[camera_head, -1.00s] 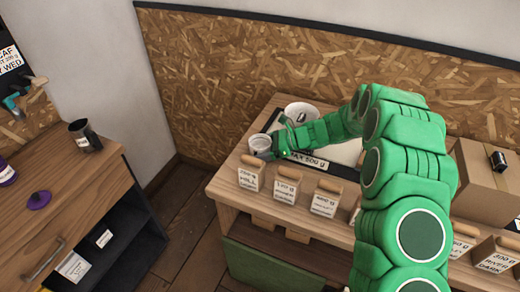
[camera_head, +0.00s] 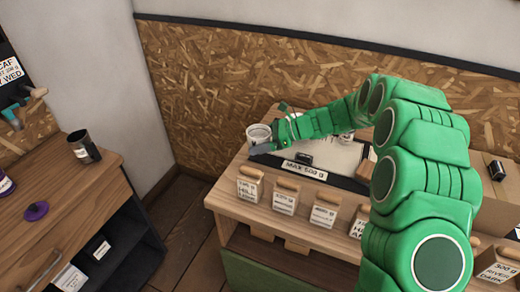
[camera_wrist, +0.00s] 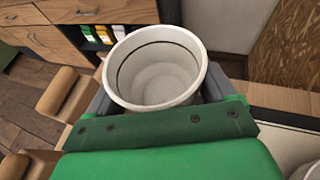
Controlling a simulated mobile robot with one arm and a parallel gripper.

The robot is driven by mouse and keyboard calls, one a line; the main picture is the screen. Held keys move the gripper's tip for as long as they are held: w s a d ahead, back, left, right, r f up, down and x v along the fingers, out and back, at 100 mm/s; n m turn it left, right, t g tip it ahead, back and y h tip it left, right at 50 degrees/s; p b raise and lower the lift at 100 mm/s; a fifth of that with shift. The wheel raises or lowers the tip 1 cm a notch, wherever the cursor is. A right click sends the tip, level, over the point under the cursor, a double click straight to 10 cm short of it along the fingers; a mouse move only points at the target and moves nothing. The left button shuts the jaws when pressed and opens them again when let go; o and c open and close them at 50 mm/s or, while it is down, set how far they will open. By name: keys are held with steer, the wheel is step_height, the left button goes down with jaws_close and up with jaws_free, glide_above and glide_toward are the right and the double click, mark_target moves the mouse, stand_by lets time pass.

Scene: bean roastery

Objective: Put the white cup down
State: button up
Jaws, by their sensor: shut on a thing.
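The white cup (camera_head: 259,133) is upright between the fingers of my gripper (camera_head: 272,141), at the back left of the wooden bench (camera_head: 226,187). In the wrist view the empty inside of the cup (camera_wrist: 157,72) shows, and the grey fingers of my gripper (camera_wrist: 165,100) close on it from both sides. The cup's base is hidden, and I cannot tell whether it touches the bench top. A scale with a "MAX 500 g" label (camera_head: 304,170) stands to the right of the cup, partly behind my arm.
A cardboard box (camera_head: 487,170) stands at the right. The chipboard wall (camera_head: 230,80) rises behind. A separate counter at the left holds a dark cup (camera_head: 83,147) and a purple lid (camera_head: 37,211).

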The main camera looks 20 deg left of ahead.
steer(key=shift+r, duration=0.5)
steer(key=shift+w+d+r, duration=0.1)
steer(key=shift+w+r, duration=0.1)
steer(key=shift+r, duration=0.05)
steer(key=w+d+r+m+t+h, duration=0.1)
steer(key=w+d+r+m+t, duration=0.45)
steer(key=w+d, duration=0.4)
steer(key=w+d+r+m+t+h, duration=0.1)
steer(key=w+d+r+m+t, duration=0.45)
steer(key=d, duration=0.65)
steer(key=s+d+f+m+t+h, duration=0.2)
steer(key=d+f+m+t+h, duration=0.15)
steer(key=d, duration=0.55)
steer(key=s+d+f+m+t+h, duration=0.1)
steer(key=d+f+m+t+h, duration=0.15)
steer(key=d+f, duration=0.45)
steer(key=shift+m+y, duration=0.3)
steer(key=w+f, duration=0.2)
steer(key=w, duration=0.2)
steer(key=w+d+f, duration=0.1)
steer(key=w+f, duration=0.1)
steer(key=w, duration=0.2)
steer(key=w+f, duration=0.1)
steer(key=w, duration=0.3)
steer(key=shift+w+d+f, duration=0.1)
steer(key=shift+d+f, duration=0.05)
steer(key=shift+f, duration=0.25)
steer(key=shift+w+f, duration=0.7)
steer(key=shift+f, duration=1.7)
